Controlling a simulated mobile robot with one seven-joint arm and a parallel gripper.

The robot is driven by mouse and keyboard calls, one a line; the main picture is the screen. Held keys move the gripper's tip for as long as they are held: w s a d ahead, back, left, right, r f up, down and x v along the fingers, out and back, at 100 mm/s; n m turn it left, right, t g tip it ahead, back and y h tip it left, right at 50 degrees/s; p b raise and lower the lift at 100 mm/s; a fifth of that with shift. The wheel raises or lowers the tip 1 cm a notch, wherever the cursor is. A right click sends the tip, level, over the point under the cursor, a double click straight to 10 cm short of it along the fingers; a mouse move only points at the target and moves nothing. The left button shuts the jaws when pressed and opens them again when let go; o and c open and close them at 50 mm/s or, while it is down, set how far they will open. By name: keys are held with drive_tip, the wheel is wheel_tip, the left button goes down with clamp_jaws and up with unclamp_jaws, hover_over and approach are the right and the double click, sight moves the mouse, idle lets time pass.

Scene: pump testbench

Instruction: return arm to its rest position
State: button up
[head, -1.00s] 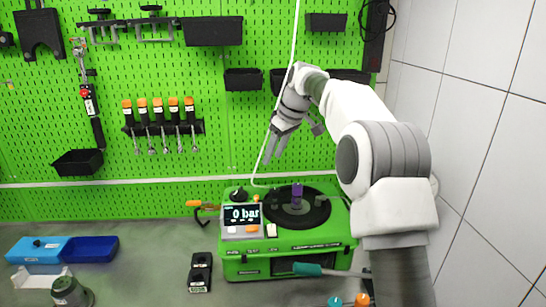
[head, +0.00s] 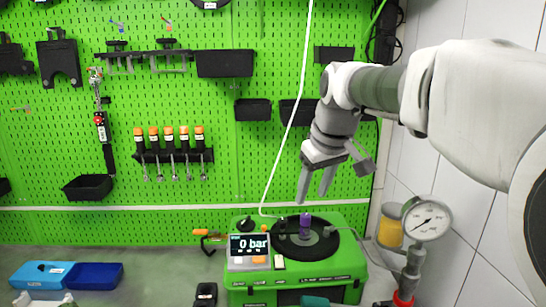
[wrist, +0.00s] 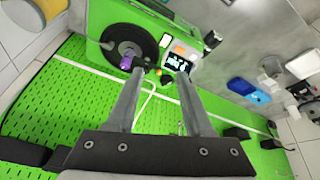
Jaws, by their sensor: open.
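My gripper (head: 316,182) is open and empty. In the head view it hangs in front of the green pegboard, above the green pump testbench (head: 330,268), with its fingers pointing down. My arm comes in from the right edge. In the wrist view my gripper's two fingers (wrist: 158,85) are spread, with nothing between them, and the testbench (wrist: 92,18) lies beyond the fingertips. A purple part (head: 305,226) stands on the black disc on top of the testbench, apart from my gripper. The display (head: 250,243) reads 0 bar.
A pressure gauge (head: 427,220) on a pipe and a yellow-and-grey cylinder (head: 390,226) stand at the right by the tiled wall. A blue box (head: 95,277) lies at the left of the bench. Tools and black bins hang on the pegboard (head: 270,160). The white hose runs close beside my gripper.

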drive_tip(key=s+d+f+m, duration=0.2)
drive_tip(key=s+f, duration=0.1)
drive_tip(key=s, duration=0.5)
drive_tip(key=s+d+f+m+t+h, duration=0.1)
drive_tip(key=s+d+f, duration=0.1)
drive_tip(key=s, duration=0.6)
drive_tip(key=s+d+f+m, duration=0.2)
drive_tip(key=s+f, duration=0.2)
drive_tip(key=s, duration=0.4)
drive_tip(key=shift+f+m, duration=0.25)
drive_tip(key=shift+m, duration=0.05)
